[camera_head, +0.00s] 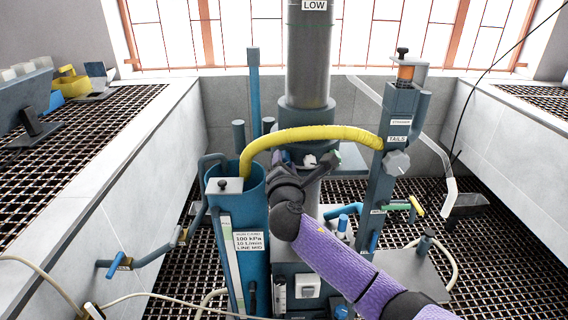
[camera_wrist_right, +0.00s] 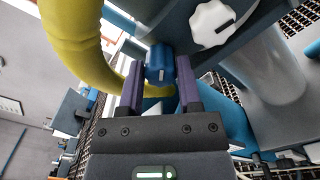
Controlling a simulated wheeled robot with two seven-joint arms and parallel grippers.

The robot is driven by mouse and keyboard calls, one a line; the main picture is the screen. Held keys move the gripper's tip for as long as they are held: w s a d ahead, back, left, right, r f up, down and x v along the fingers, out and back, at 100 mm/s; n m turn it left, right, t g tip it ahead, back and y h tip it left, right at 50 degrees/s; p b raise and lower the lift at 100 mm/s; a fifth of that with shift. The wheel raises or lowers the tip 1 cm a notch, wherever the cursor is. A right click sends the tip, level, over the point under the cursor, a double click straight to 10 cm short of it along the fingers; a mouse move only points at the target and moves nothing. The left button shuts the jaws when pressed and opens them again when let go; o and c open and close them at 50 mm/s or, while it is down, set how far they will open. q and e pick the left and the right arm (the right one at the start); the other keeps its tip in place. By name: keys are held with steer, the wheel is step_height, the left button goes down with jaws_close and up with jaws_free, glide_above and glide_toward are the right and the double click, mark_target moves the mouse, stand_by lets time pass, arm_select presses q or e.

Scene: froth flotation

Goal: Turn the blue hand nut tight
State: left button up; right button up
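The blue hand nut (camera_wrist_right: 160,64) is a short blue cylinder with a white mark on it, below a dark blue-grey housing in the right wrist view. My right gripper (camera_wrist_right: 160,72) has its two purple fingers on either side of the nut, with no clear gap between them and it. In the head view, my right gripper (camera_head: 284,165) is at the tall column, just under the yellow hose. The nut is mostly hidden by the gripper there. My left gripper is not in view.
The yellow hose (camera_head: 312,134) arches close above my right gripper and shows beside it in the wrist view. A white knob (camera_wrist_right: 212,22) sits close to the nut. A blue cylinder (camera_head: 252,190) stands left of the gripper, and the tails post (camera_head: 392,150) stands to its right.

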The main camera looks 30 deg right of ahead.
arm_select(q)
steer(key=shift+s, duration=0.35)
arm_select(e)
jaws_close()
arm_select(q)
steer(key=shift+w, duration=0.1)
arm_select(e)
steer(key=shift+m, duration=0.3)
steer(key=m, duration=2)
steer(key=shift+r+b, duration=0.25)
steer(key=shift+b, duration=0.1)
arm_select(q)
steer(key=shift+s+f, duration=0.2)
arm_select(e)
steer(key=shift+m, duration=1.3)
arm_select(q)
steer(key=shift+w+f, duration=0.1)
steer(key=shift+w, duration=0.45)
